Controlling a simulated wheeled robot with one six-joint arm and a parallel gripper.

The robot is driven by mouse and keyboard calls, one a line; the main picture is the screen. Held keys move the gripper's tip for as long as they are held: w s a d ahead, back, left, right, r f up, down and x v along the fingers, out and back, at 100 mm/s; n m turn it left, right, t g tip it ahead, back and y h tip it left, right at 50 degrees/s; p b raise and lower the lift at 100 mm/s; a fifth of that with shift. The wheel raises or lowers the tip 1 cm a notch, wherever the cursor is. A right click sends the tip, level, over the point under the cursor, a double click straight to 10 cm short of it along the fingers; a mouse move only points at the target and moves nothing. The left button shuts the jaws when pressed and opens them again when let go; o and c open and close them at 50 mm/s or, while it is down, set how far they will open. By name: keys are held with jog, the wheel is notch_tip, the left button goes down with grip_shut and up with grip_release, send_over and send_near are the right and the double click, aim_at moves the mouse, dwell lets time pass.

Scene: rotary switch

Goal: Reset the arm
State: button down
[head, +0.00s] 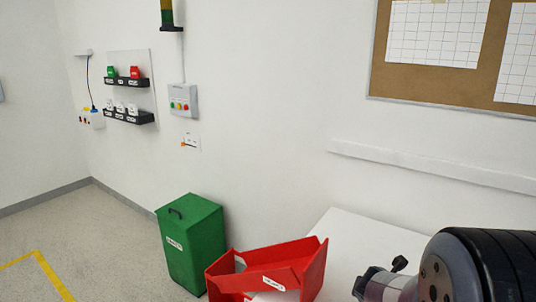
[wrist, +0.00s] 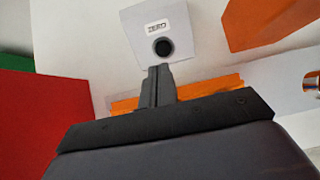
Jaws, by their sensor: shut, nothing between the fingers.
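My gripper (wrist: 160,72) is shut and empty in the wrist view, its two dark fingers together. Just beyond the fingertips is a white panel (wrist: 180,22) with a label reading "ZERO" (wrist: 156,28). Below the label is a round dark button or hole (wrist: 163,47); I cannot tell which. The fingertips appear just below it in the picture; whether they touch it I cannot tell. In the head view my arm fills the lower right corner, and the gripper and panel are not clearly visible there.
Orange pieces lie behind the fingers (wrist: 200,87) and at the upper right (wrist: 268,18). A red bin (head: 305,268) stands beside a white surface (head: 345,240). A green bin (head: 195,250) stands left of it. Wall-mounted control boxes (head: 184,98) are further back.

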jog(key=v, duration=0.3)
jog(key=p+v, duration=0.1)
jog(key=shift+s+d+r, duration=0.1)
jog(key=shift+s+d, duration=0.15)
jog(key=shift+s, duration=0.1)
jog(key=shift+s+a+r, duration=0.2)
jog(key=shift+a+r, duration=0.05)
